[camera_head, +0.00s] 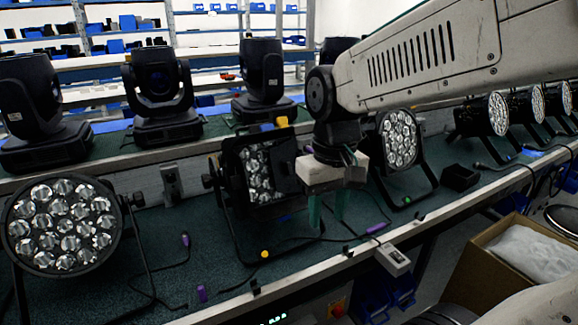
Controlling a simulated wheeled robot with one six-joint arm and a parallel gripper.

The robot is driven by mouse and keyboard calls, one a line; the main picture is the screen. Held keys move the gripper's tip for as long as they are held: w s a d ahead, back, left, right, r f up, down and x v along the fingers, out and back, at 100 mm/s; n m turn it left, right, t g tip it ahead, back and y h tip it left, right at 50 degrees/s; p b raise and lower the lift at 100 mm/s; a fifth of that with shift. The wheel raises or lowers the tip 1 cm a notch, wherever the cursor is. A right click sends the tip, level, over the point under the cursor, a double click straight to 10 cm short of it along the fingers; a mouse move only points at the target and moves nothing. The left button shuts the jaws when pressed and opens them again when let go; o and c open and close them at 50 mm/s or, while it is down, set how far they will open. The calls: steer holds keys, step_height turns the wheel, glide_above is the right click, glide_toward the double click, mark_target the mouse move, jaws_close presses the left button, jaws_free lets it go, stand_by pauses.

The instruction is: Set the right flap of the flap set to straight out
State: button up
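The flap set is a black square frame on the front of a par can (262,172) in the middle of the bench, with several round lenses showing inside it. Its right flap (286,160) shows as a dark panel at the right side of the lenses; its exact angle is hard to tell. My gripper (328,210) hangs just to the right of the flap set, pointing down. Its two greenish fingers are apart with nothing seen between them. My gripper's pale body covers the area just right of the flap set.
A round par can (62,226) stands at the left, and another (398,138) behind my gripper at the right. Moving-head lights (160,92) stand on the shelf behind. Cables and purple connectors (377,228) lie on the green bench top. A cardboard box (520,262) is at the right.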

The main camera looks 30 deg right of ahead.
steer(key=w+d+f+t, duration=0.15)
steer(key=w+d, duration=0.25)
steer(key=w, duration=0.6)
steer(key=w+d+f+t, duration=0.15)
steer(key=w+d, duration=0.25)
steer(key=w, duration=0.7)
steer(key=t, duration=0.2)
glide_toward(289, 166)
steer(key=x, duration=0.2)
steer(key=shift+n, duration=0.3)
steer(key=x, duration=0.7)
steer(key=shift+w+d+f, duration=0.1)
steer(key=shift+w+f, duration=0.05)
steer(key=shift+f, duration=0.05)
jaws_close()
